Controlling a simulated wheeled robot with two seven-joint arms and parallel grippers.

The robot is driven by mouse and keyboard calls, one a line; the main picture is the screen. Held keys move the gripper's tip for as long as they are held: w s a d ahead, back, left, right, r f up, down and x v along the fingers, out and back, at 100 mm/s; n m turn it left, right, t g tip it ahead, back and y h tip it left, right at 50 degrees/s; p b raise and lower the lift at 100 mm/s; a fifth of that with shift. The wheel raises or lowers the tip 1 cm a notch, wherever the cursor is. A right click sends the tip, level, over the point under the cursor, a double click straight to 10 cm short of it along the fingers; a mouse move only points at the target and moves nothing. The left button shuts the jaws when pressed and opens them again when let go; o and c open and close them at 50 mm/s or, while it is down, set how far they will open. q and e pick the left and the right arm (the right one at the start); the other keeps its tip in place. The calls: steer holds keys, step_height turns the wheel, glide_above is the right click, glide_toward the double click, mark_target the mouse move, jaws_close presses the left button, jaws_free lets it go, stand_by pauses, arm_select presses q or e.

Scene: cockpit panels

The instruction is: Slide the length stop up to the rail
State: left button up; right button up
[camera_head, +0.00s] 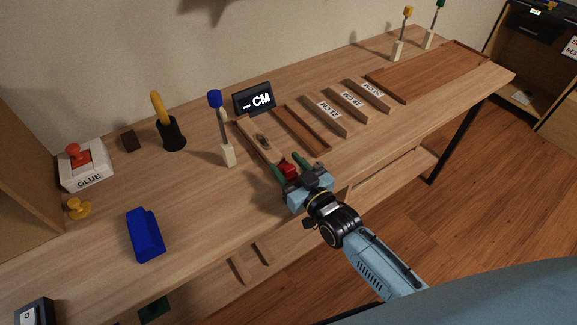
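My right gripper (290,166), blue with green fingers, is at the table's front edge. Its fingers stand on either side of a small red block (288,168), which appears to be the length stop; I cannot tell whether they press on it. The block is at the near end of a wooden fixture with a long thin strip (258,140), which may be the rail. A small metal piece (262,139) lies beside that strip. The gripper hides part of the fixture's near end. My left gripper is not in view.
A display (253,98) reading "_ CM" stands behind the fixture. To its right lie a brown board (301,129) and several labelled wooden blocks (353,105). A blue-topped post (226,135) stands left. A blue block (145,235) and GLUE box (86,168) are further left.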

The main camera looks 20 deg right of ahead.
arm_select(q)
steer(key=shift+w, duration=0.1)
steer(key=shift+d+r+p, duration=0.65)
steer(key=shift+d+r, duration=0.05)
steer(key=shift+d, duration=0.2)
arm_select(e)
steer(key=v, duration=1.3)
steer(key=shift+s, duration=0.2)
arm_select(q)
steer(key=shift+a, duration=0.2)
arm_select(e)
steer(key=shift+d, duration=0.1)
